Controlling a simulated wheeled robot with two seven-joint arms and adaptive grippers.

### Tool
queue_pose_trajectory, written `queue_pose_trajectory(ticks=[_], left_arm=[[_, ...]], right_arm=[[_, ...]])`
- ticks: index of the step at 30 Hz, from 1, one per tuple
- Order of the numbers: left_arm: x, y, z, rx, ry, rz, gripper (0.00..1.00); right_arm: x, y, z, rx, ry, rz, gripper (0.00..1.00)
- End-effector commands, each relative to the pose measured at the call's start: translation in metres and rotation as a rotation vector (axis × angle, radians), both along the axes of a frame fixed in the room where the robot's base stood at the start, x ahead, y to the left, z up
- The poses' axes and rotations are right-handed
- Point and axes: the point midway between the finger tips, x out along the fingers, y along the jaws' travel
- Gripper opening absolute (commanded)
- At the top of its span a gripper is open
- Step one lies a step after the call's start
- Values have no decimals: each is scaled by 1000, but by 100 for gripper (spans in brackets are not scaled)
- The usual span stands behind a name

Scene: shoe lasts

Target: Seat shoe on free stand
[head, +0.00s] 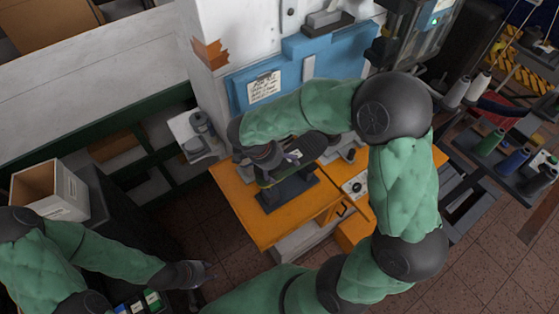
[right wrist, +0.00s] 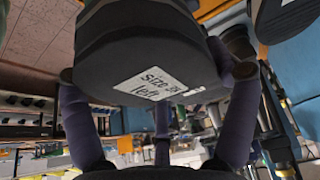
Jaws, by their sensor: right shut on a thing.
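My right gripper (head: 264,156) is shut on a dark shoe (head: 303,148) and holds it over the orange table. In the right wrist view the fingers reach around the dark shoe (right wrist: 135,50), and its white label reads "Size", a blurred number, and "left". A dark stand (head: 288,190) is on the table just below the held shoe; its top is partly hidden, and I cannot tell whether the shoe touches it. Another grey stand (head: 345,149) is partly hidden behind my right arm. My left gripper (head: 198,275) is low at the left, away from the table; its opening is unclear.
The orange table (head: 245,213) has bare room at its front left. A blue-and-white machine (head: 240,92) rises behind it. A small shelf with a grey item (head: 198,128) is to the left. Thread spools (head: 490,142) stand at the right. An open box (head: 48,187) is at far left.

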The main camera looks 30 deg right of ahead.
Motion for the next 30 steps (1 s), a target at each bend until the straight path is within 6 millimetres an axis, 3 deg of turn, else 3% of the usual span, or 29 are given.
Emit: queue_pose_trajectory(ticks=[11, 30], left_arm=[[0, 0, -8, 0, 0, 0, 40], [0, 0, -41, 0, 0, 0, 40]], right_arm=[[1, 0, -11, -3, -3, 4, 27], [2, 1, -39, -21, 5, 19, 27]])
